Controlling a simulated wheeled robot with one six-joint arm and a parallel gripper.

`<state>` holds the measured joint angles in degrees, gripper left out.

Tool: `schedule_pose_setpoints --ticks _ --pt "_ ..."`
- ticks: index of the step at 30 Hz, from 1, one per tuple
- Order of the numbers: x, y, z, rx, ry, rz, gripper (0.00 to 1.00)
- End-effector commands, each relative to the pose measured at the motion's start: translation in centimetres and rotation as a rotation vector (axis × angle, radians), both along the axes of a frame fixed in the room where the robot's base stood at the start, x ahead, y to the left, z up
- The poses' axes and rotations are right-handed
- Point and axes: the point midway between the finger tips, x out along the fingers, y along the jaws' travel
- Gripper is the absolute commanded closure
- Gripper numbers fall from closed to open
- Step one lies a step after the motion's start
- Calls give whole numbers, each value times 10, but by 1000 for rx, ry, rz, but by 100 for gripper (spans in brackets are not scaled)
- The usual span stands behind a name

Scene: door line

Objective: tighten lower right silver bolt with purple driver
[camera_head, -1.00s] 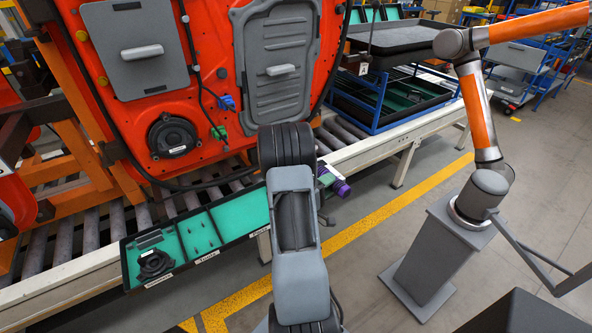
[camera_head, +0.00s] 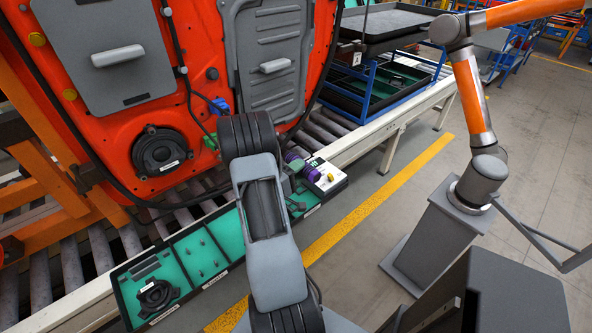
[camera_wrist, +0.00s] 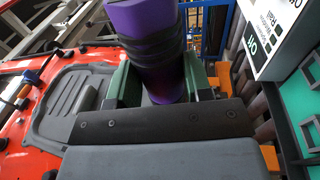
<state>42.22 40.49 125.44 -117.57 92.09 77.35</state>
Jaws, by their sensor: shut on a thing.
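The purple driver (camera_wrist: 150,45) with dark bands stands between the green fingers of my gripper (camera_wrist: 160,80) in the wrist view. The fingers are shut on it from both sides. In the head view the purple driver (camera_head: 293,157) shows partly beside my gripper (camera_head: 292,170), right of my arm. Its working tip is hidden. The orange-red door (camera_head: 190,110) hangs to the left, with a round black speaker (camera_head: 160,152) low on it. The silver bolts are too small to tell apart, and my arm covers part of the door's lower right.
A green-lined tray (camera_head: 213,262) holding another speaker lies along the conveyor's edge. An orange robot arm (camera_head: 472,100) on a grey pedestal stands at right. The floor between is clear.

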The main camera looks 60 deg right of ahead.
Motion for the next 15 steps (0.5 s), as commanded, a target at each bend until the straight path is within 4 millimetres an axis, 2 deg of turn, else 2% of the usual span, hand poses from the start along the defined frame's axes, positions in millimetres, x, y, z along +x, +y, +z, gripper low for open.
schedule_pose_setpoints --ticks 15 --pt "38 -14 2 -4 -1 -2 100"
